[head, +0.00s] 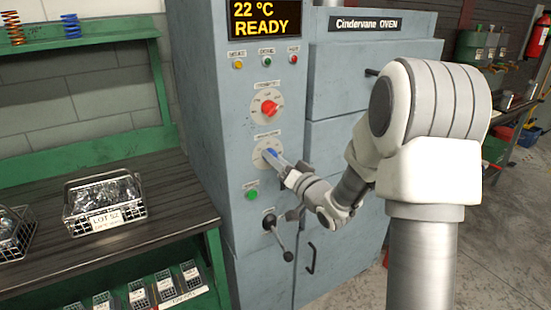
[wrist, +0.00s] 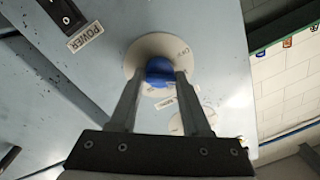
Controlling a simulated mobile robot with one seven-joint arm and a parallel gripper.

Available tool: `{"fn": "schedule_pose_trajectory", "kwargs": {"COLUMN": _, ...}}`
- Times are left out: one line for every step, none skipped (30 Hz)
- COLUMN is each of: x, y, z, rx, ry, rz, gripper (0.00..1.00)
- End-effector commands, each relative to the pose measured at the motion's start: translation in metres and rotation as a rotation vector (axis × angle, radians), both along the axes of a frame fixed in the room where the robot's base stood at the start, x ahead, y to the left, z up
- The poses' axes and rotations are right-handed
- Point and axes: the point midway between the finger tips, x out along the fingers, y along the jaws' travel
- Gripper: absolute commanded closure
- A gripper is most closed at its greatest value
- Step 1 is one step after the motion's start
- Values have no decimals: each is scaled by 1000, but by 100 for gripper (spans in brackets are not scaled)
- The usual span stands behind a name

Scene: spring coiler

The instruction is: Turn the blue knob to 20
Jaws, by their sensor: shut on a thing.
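The blue knob (wrist: 160,70) sits on a round pale dial plate (wrist: 146,46) on the grey oven panel. In the wrist view my gripper (wrist: 161,78) has one finger on each side of the knob and is shut on it. In the head view the knob (head: 271,153) shows partly behind my gripper (head: 277,156), on the lower of two dials. The numbers on its dial are too small or turned to read, so I cannot tell its setting.
A red knob (head: 269,108) is on the dial above. A green button (head: 252,194) and a black lever (head: 278,236) are below. The display (head: 264,17) reads 22 °C READY. A power switch (wrist: 62,14) shows in the wrist view. A bench with a wire basket (head: 104,204) stands left.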

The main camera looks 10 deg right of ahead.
Motion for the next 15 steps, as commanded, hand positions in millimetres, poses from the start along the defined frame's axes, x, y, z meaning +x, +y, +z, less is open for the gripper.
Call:
{"fn": "schedule_pose_trajectory", "kwargs": {"x": 0, "y": -2, "z": 1, "rx": 44, "ry": 15, "rz": -5, "gripper": 100}}
{"fn": "schedule_pose_trajectory", "kwargs": {"x": 0, "y": -2, "z": 1, "rx": 71, "ry": 24, "rz": -4, "gripper": 100}}
{"fn": "schedule_pose_trajectory", "kwargs": {"x": 0, "y": -2, "z": 1, "rx": 107, "ry": 35, "rz": -4, "gripper": 100}}
{"fn": "schedule_pose_trajectory", "kwargs": {"x": 0, "y": -2, "z": 1, "rx": 135, "ry": 45, "rz": -4, "gripper": 100}}
{"fn": "schedule_pose_trajectory", "kwargs": {"x": 0, "y": -2, "z": 0, "rx": 162, "ry": 53, "rz": -4, "gripper": 100}}
{"fn": "schedule_pose_trajectory", "kwargs": {"x": 0, "y": -3, "z": 0, "rx": 198, "ry": 65, "rz": -5, "gripper": 100}}
{"fn": "schedule_pose_trajectory", "kwargs": {"x": 0, "y": -3, "z": 0, "rx": 226, "ry": 74, "rz": -5, "gripper": 100}}
{"fn": "schedule_pose_trajectory", "kwargs": {"x": 0, "y": -2, "z": 0, "rx": 254, "ry": 83, "rz": -4, "gripper": 100}}
{"fn": "schedule_pose_trajectory", "kwargs": {"x": 0, "y": -2, "z": 0, "rx": 289, "ry": 94, "rz": -5, "gripper": 100}}
{"fn": "schedule_pose_trajectory", "kwargs": {"x": 0, "y": -3, "z": 0, "rx": 316, "ry": 103, "rz": -6, "gripper": 100}}
{"fn": "schedule_pose_trajectory", "kwargs": {"x": 0, "y": -2, "z": 0, "rx": 343, "ry": 112, "rz": -5, "gripper": 100}}
{"fn": "schedule_pose_trajectory", "kwargs": {"x": 0, "y": -2, "z": 0, "rx": 379, "ry": 124, "rz": -4, "gripper": 100}}
{"fn": "schedule_pose_trajectory", "kwargs": {"x": 0, "y": -2, "z": 0, "rx": 406, "ry": 133, "rz": -5, "gripper": 100}}
{"fn": "schedule_pose_trajectory", "kwargs": {"x": 0, "y": -2, "z": 0, "rx": 433, "ry": 142, "rz": -5, "gripper": 100}}
{"fn": "schedule_pose_trajectory", "kwargs": {"x": 0, "y": -2, "z": 0, "rx": 469, "ry": 153, "rz": -5, "gripper": 100}}
